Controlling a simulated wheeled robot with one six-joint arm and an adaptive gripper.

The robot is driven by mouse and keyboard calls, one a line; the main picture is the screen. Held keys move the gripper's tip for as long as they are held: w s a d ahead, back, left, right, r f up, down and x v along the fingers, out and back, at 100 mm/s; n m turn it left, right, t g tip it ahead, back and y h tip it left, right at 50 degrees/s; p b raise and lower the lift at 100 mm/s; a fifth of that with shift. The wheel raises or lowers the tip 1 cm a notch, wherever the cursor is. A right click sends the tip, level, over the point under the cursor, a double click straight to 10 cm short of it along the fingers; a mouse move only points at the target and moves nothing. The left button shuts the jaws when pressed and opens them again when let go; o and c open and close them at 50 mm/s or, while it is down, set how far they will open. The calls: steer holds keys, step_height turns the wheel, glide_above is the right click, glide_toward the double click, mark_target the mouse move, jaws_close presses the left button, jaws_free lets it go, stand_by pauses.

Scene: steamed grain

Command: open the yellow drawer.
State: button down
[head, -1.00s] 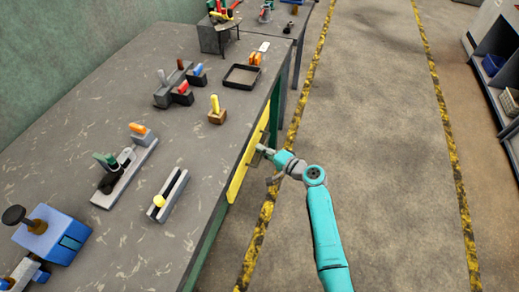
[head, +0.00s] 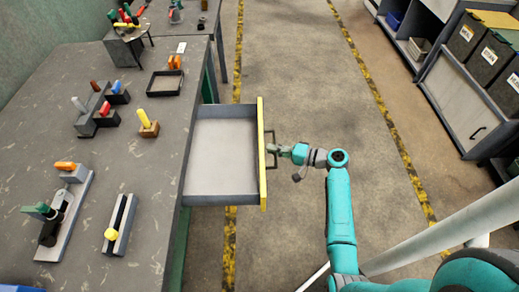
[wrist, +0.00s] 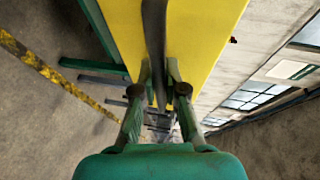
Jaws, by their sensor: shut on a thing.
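The yellow drawer front (head: 262,155) stands well out from the side of the workbench in the head view. The grey drawer box (head: 222,152) behind it is open and looks empty. The drawer's dark handle (head: 271,148) is on the outer face of the front. My gripper (head: 279,150) is at this handle, to the right of the drawer. In the wrist view the yellow front (wrist: 205,40) fills the upper middle. There my gripper (wrist: 160,85) has its two fingers shut on the dark handle (wrist: 155,40) between them.
The workbench top (head: 150,215) holds several levers, switches and a black tray (head: 165,83). A shelf unit with bins (head: 485,45) stands at the right. The floor (head: 310,70) between bench and shelves is clear, with yellow-black lines.

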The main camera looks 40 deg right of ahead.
steer(key=shift+s+d, duration=0.3)
steer(key=shift+d, duration=0.15)
steer(key=c, duration=1.2)
jaws_free()
steer(key=v, duration=1.2)
